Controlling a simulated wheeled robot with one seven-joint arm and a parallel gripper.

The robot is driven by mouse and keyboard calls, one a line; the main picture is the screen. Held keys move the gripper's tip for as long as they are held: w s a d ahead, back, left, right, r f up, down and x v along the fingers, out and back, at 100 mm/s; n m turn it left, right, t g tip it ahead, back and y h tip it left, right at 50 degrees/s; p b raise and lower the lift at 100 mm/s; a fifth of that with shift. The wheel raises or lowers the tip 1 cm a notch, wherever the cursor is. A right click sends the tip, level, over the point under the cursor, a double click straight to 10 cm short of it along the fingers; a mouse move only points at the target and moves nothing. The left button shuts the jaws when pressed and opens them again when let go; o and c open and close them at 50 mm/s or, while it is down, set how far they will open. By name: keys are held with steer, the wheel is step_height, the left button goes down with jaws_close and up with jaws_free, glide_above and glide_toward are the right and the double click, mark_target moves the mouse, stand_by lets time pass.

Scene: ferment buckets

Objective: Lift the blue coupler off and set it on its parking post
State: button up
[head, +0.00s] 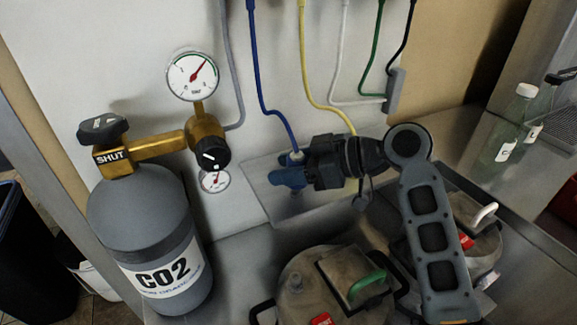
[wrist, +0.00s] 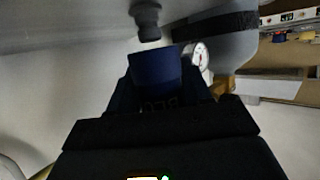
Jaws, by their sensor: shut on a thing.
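The blue coupler (head: 288,177) is at the end of the blue hose (head: 272,112) in the head view, over the pale shelf by the wall. My gripper (head: 303,172) is shut on it and partly hides it. In the wrist view the blue coupler (wrist: 155,72) sits between the dark fingers of my gripper (wrist: 158,95), with faint lettering on its side. A grey post (wrist: 147,20) stands just off the coupler's end, with a small gap seeming to show between them. The post is mostly hidden in the head view.
A grey CO2 cylinder (head: 145,225) with brass regulator and gauges stands left. Two lidded vessels are below: one with a green handle (head: 367,284), one with a white handle (head: 484,215). A yellow hose (head: 318,104) passes behind my gripper. Bottles (head: 512,125) stand right.

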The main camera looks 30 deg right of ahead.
mark_target(289, 155)
steer(key=shift+f+b, duration=1.3)
steer(key=shift+f, duration=0.15)
stand_by(1.9)
stand_by(0.3)
steer(key=o, duration=1.7)
steer(key=shift+c, duration=0.2)
steer(key=shift+r, duration=0.1)
steer(key=shift+r+p, duration=2.7)
steer(key=shift+r, duration=1)
steer(key=shift+s+f, duration=0.1)
